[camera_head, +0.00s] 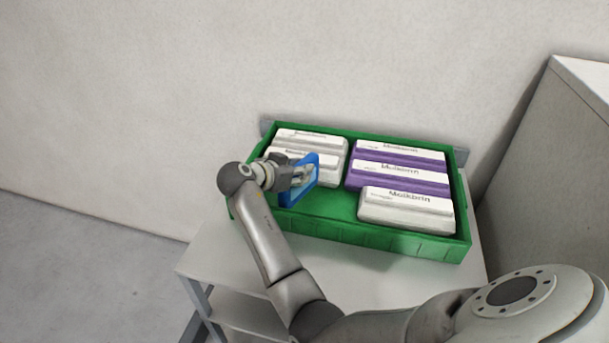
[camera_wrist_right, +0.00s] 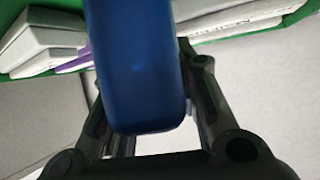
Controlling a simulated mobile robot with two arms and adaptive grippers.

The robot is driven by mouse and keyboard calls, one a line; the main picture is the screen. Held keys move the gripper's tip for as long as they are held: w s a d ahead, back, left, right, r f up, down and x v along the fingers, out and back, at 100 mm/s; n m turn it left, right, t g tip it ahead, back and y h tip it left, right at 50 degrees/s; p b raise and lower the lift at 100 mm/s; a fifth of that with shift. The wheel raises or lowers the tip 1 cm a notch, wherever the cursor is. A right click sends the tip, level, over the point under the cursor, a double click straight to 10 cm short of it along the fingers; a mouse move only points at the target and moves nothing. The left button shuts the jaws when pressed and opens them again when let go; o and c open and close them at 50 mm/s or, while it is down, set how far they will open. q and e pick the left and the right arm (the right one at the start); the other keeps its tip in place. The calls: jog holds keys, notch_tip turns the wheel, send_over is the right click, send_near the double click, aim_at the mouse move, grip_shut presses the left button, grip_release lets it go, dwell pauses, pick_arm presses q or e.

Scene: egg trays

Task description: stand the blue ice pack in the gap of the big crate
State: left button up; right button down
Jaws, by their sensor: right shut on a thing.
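The blue ice pack (camera_head: 298,181) is held upright and a little tilted in my right gripper (camera_head: 299,177), over the left part of the green crate (camera_head: 345,233). Part of the pack is hidden behind the fingers. In the right wrist view the blue ice pack (camera_wrist_right: 137,65) fills the middle, between the two fingers of the right gripper (camera_wrist_right: 150,110). I cannot tell whether the pack's lower edge touches the crate. A bare green floor area (camera_head: 325,204) shows in the crate, right of the pack. My left gripper is not in view.
White egg cartons (camera_head: 310,143) lie in the crate's left back. Purple-and-white cartons (camera_head: 398,174) fill its right back, with a white carton (camera_head: 405,210) in front of them. The crate stands on a light table (camera_head: 212,256) by the wall. A grey cabinet (camera_head: 560,150) stands at right.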

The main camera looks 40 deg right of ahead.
notch_tip(320, 180, down, 3)
jog(key=shift+d+f+p, duration=0.15)
jog(key=shift+p, duration=0.4)
jog(key=shift+f, duration=0.25)
jog(key=shift+f, duration=0.2)
jog(key=c, duration=1.1)
grip_release()
jog(key=shift+r, duration=0.1)
